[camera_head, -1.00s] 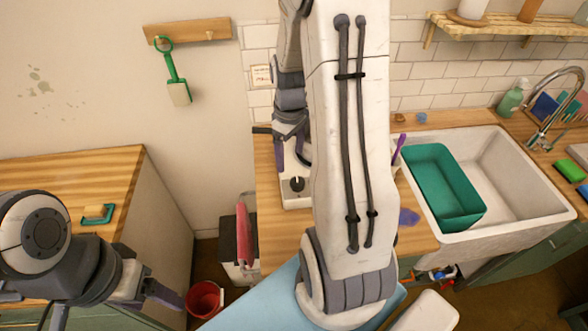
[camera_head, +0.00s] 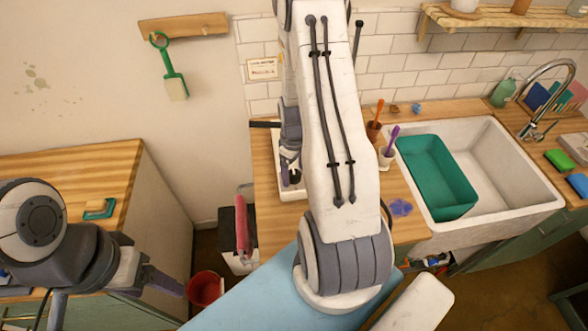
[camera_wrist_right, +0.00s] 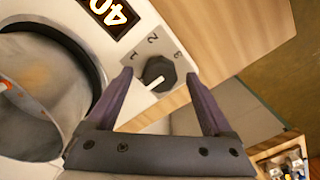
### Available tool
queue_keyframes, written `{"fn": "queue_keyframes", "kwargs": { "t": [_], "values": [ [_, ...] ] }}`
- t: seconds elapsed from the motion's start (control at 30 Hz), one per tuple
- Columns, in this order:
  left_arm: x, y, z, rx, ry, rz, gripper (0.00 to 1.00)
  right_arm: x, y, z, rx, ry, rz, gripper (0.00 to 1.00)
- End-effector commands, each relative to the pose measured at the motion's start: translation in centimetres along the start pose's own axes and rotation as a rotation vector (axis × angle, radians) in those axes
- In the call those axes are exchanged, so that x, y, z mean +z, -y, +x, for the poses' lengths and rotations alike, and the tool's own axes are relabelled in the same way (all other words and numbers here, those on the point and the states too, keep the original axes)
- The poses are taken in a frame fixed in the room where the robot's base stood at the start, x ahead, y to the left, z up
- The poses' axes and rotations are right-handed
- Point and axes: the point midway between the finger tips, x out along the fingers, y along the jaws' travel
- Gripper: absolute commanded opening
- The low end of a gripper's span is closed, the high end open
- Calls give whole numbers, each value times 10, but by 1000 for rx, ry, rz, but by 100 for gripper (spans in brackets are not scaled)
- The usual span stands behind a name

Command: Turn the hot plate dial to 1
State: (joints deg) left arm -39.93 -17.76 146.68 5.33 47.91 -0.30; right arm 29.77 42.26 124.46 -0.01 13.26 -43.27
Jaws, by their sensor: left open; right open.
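The white hot plate (camera_head: 292,194) stands on the wooden counter, mostly hidden behind my right arm in the head view. Its black dial (camera_wrist_right: 158,73) shows in the right wrist view, with the marks 1, 2 and 3 around its upper side. A white line on the dial runs toward the lower left; I cannot tell its exact setting. My right gripper (camera_wrist_right: 159,76) is open, with one finger on each side of the dial; I cannot tell whether they touch it. My left gripper (camera_head: 118,308) is open and empty at the lower left, away from the hot plate.
Cups with brushes (camera_head: 385,157) and a purple splotch (camera_head: 400,207) are right of my arm. A green basin (camera_head: 438,180) is in the sink.

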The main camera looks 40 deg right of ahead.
Motion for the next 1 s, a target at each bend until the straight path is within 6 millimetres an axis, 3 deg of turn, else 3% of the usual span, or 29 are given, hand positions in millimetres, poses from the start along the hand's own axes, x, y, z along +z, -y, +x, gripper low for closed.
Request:
{"fn": "queue_keyframes", "kwargs": {
  "t": [0.2, 0.27, 0.43, 0.73, 1.0],
  "values": [
    [0, 0, 0, 0, 0, 0, 69, 0, 0, 0, 0, 0, 0, 85],
    [0, 0, 0, 0, 0, 0, 69, 0, 0, 0, 0, 0, 0, 66],
    [0, 0, 0, 0, 0, 0, 69, 0, 0, 0, 0, 0, 0, 1],
    [0, 0, 1, 0, 0, 0, 69, 0, 0, 0, 0, 0, 32, 0],
    [0, 0, 6, 0, 0, -1, 69, 0, 0, 1, 0, 0, 185, 0]
  ]
}}
